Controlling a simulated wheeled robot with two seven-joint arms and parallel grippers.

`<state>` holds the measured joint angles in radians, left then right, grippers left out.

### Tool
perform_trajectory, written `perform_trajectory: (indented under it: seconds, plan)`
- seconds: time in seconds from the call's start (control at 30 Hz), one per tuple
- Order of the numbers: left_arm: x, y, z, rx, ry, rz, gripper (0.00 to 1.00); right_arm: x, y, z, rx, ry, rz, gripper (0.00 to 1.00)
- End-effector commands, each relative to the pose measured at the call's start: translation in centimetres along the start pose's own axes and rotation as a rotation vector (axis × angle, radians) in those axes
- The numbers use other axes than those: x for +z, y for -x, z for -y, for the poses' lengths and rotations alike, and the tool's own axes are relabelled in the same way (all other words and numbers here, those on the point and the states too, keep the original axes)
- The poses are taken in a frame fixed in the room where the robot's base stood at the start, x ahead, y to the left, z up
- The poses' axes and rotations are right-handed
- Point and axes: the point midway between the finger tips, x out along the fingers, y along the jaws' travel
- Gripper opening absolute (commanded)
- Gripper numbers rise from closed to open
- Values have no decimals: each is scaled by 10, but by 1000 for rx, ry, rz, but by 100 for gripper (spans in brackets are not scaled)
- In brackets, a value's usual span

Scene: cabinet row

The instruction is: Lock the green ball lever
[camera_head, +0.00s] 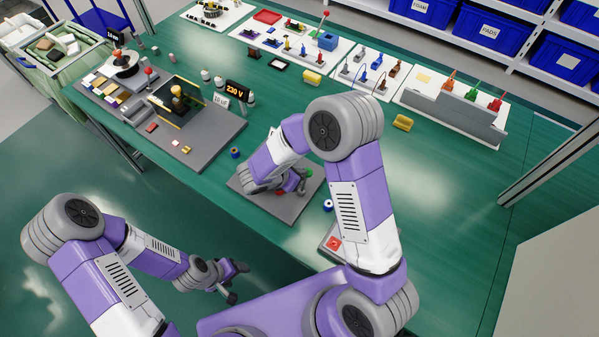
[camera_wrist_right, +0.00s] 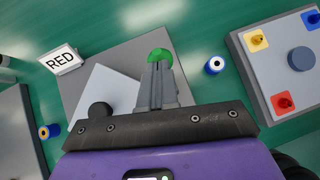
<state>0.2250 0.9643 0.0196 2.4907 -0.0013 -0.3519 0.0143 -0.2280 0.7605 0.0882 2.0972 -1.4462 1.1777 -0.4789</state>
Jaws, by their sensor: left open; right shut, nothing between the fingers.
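The green ball (camera_wrist_right: 159,54) of the lever shows in the right wrist view, just beyond the fingertips. In the head view the green ball (camera_head: 308,172) sits at the right of a grey base plate (camera_head: 285,208). My right gripper (camera_wrist_right: 157,68) is shut with nothing between its fingers. Its tips overlap the near side of the ball in the picture; I cannot tell whether they touch it. The lever's shaft is hidden behind the fingers. My left gripper (camera_head: 238,281) is open and empty, off the table's near edge.
A "RED" sign (camera_wrist_right: 62,60) stands at the plate's left corner. Blue-and-white spools (camera_wrist_right: 215,65) lie beside the plate. A grey panel with coloured squares (camera_wrist_right: 298,60) is close on the right.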

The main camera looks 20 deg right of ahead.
Motion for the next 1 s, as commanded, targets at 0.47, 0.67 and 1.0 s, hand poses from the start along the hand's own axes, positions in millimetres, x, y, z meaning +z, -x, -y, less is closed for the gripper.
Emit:
perform_trajectory:
  seconds: [0.47,0.67,1.0]
  plan:
    - [0,-2,1,0,0,0,67,-12,12,3,2,0,0,0]
    - [0,11,-4,0,0,0,67,-13,42,1,0,-3,0,0]
    - [1,21,-8,0,0,0,67,-11,115,0,-1,-8,0,0]
